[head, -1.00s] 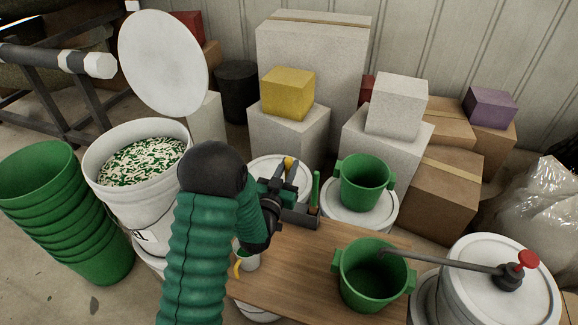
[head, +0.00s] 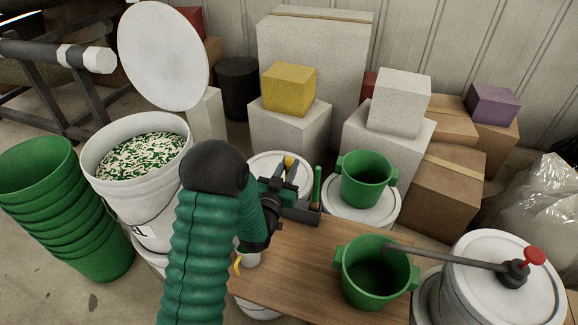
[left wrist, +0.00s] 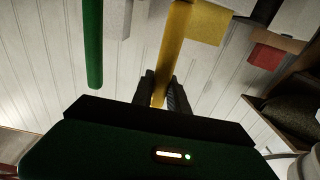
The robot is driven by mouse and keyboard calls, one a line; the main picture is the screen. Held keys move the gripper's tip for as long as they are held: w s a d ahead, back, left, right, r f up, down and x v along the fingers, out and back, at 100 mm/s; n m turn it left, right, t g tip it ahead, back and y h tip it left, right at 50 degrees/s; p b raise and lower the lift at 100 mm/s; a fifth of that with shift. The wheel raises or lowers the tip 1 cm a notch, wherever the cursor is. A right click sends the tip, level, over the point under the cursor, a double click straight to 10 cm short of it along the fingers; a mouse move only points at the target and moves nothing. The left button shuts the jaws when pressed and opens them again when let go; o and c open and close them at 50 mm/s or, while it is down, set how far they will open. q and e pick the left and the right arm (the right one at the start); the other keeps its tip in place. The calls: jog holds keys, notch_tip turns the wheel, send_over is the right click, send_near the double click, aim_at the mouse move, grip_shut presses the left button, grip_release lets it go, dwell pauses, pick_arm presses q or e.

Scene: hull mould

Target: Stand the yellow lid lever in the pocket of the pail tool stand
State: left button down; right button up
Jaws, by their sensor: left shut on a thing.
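My left gripper (head: 284,188) is shut on the yellow lid lever, over the far left end of the wooden table. In the head view only a small part of the lever (head: 289,161) shows above the fingers. In the left wrist view the lever (left wrist: 172,55) runs as a yellow bar between the fingers (left wrist: 160,92). The dark grey tool stand (head: 302,216) is just below and right of the gripper, partly hidden by it. Its pocket cannot be made out, and I cannot tell whether the lever touches the stand. My right gripper is not in view.
A green upright tool (head: 317,188) rises at the stand's right end, close to my gripper. A green pail (head: 375,275) stands on the wooden table (head: 290,265); another (head: 365,180) stands on a white lid behind. A white bucket of pellets (head: 140,200) is at left.

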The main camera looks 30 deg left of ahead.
pick_arm(q)
jog(key=shift+f+b, duration=3.1)
jog(key=shift+f, duration=0.8)
jog(key=c, duration=1.2)
grip_release()
